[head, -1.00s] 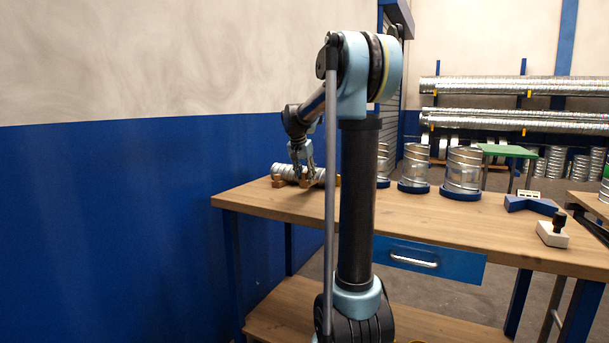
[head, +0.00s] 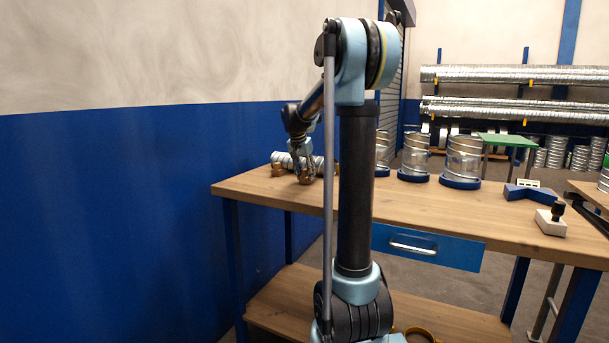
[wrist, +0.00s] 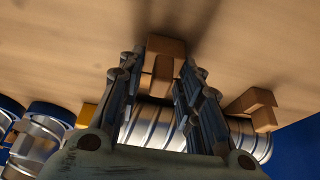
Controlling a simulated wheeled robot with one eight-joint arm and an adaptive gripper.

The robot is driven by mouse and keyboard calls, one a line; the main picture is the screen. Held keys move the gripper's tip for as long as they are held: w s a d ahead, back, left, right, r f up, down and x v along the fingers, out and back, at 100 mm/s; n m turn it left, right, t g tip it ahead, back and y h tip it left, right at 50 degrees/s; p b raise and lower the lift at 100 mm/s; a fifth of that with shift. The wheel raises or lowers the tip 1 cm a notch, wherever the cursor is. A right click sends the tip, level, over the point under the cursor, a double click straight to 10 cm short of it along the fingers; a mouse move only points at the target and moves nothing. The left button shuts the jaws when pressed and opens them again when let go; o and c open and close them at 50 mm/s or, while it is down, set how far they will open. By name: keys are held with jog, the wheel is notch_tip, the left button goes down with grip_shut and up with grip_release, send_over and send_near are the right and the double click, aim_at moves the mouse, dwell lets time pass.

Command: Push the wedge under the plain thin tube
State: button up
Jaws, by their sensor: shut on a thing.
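A silver tube with spiral seams (head: 283,157) lies on its side at the far left end of the workbench. It also shows in the wrist view (wrist: 152,124), partly hidden behind my fingers. My gripper (head: 304,180) is down at the bench top on the near side of this tube. In the wrist view my gripper (wrist: 166,66) is shut on a brown wooden wedge (wrist: 166,45), which sits between the fingertips beside the tube. Another wooden wedge (wrist: 252,101) is at the tube's right part in the wrist view. Whether the held wedge touches the tube is unclear.
Several upright silver ducts on blue bases (head: 461,183) stand along the bench's back. A blue angled block (head: 530,198) and a white box with a black knob (head: 551,222) are at the right. The bench top (head: 350,210) in front is clear. A blue wall (head: 120,200) rises at the left.

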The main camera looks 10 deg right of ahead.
jog(key=shift+w+d, duration=0.6)
jog(key=shift+w, duration=0.2)
jog(key=shift+w+d, duration=0.55)
jog(key=shift+w, duration=0.25)
dwell(0.3)
jog(key=o, duration=1.2)
jog(key=shift+o, duration=0.2)
